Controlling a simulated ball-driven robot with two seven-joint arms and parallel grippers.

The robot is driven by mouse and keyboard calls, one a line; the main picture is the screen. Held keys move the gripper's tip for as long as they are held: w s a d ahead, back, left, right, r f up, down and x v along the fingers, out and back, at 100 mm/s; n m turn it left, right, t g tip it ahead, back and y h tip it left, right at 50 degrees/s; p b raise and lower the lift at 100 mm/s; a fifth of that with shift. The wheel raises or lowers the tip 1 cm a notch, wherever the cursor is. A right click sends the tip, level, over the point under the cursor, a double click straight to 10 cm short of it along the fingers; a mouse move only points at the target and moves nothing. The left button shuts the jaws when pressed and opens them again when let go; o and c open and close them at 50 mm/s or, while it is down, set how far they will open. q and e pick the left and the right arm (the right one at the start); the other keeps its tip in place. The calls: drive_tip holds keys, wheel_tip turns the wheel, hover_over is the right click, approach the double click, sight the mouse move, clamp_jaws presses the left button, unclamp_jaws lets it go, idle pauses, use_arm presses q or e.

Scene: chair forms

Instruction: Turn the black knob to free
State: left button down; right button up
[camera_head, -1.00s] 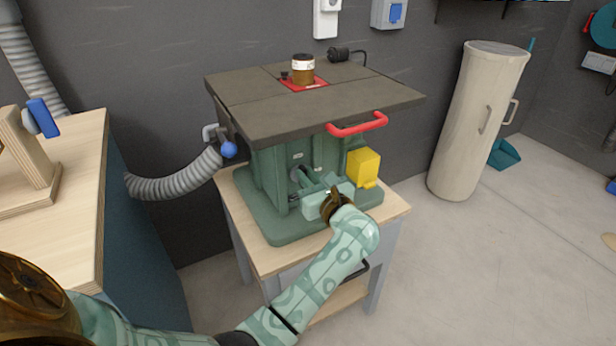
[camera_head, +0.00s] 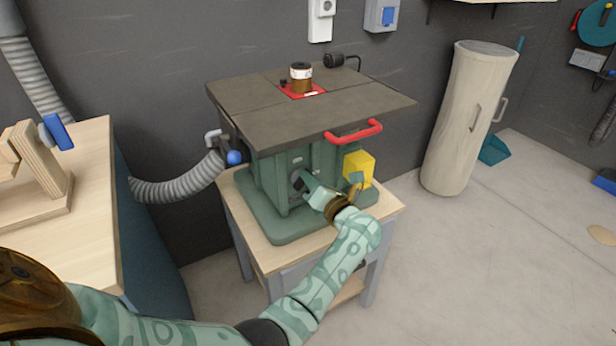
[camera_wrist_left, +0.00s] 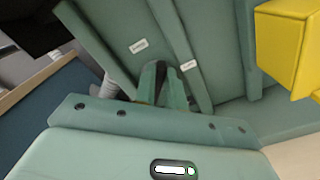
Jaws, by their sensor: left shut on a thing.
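The green machine (camera_head: 268,190) stands on a small wooden stand, with a dark slab top. The black knob (camera_head: 298,182) is on its front face, below a small white label. My left gripper (camera_head: 306,181) reaches it from the front right, and its fingers are closed on the knob. In the left wrist view the two green fingers (camera_wrist_left: 165,88) are close together against the machine's front, with a dark bit of the knob (camera_wrist_left: 160,70) between them. The fingers hide most of the knob, so its setting cannot be read. My right gripper is not in view.
A yellow box (camera_head: 359,168) sits right of the knob, close to my left wrist. A red handle (camera_head: 354,132) juts from the top's front edge above. A blue-knobbed lever (camera_head: 234,157) and grey hose (camera_head: 180,185) are at left.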

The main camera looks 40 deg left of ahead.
use_arm(q)
drive_tip(key=shift+w+d+f+m+p, duration=0.1)
drive_tip(key=shift+f+m+p, duration=0.25)
drive_tip(key=shift+m, duration=1.25)
drive_tip(key=shift+w+d+f+m+p, duration=0.1)
drive_tip(key=shift+m+p, duration=0.35)
drive_tip(key=shift+m, duration=1.15)
drive_tip(key=shift+w+f+m+p, duration=0.1)
drive_tip(key=shift+f+m+p, duration=0.25)
drive_tip(key=shift+m, duration=1.25)
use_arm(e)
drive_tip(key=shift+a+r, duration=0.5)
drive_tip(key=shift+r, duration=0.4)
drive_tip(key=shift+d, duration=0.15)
use_arm(q)
drive_tip(key=c, duration=1.5)
unclamp_jaws()
drive_tip(key=shift+o, duration=0.2)
drive_tip(key=shift+r, duration=0.1)
